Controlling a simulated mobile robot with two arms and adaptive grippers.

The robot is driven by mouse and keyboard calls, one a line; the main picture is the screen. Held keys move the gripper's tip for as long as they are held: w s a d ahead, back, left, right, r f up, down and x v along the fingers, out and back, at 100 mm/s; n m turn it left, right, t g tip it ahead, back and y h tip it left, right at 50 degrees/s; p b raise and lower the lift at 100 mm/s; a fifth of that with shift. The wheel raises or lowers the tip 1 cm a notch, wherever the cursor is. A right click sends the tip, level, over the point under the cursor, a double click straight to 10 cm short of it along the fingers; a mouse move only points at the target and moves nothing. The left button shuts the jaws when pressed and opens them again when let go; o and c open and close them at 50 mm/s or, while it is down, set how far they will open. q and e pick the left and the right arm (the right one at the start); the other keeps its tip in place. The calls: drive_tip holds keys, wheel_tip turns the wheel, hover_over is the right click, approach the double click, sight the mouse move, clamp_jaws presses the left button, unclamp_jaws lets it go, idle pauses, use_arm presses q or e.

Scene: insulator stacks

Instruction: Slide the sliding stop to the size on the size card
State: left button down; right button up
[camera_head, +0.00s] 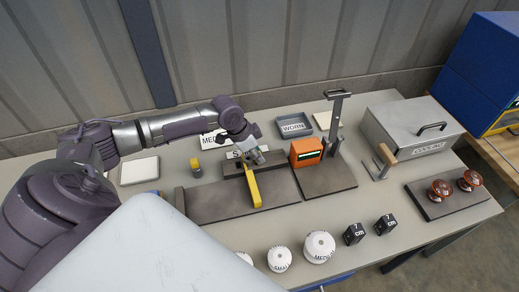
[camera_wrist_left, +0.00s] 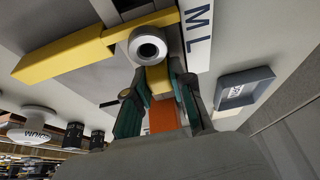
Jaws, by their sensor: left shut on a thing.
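The yellow sliding stop (camera_head: 253,190) lies across the dark grey plate (camera_head: 215,205), its long arm toward the front. In the left wrist view the yellow stop (camera_wrist_left: 65,55) carries a round grey knob with a dark hole. My left gripper (camera_head: 259,157) is at its back end, shut on a yellow part of it (camera_wrist_left: 158,79). A white strip beside it reads "M L" in the left wrist view (camera_wrist_left: 196,35); in the head view an "S" shows (camera_head: 236,154). A white card (camera_head: 210,139) behind my arm starts with "ME"; the rest is hidden. My right gripper is out of view.
An orange device (camera_head: 306,152) and an upright lever stand (camera_head: 334,125) are right of the plate. White discs (camera_head: 319,247) and black "7 cm" blocks (camera_head: 354,234) line the front. A "WORN" tray (camera_head: 293,126) and grey box (camera_head: 410,128) stand behind.

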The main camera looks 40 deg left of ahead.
use_arm(q)
drive_tip(key=c, duration=1)
unclamp_jaws()
drive_tip(key=v, duration=1.2)
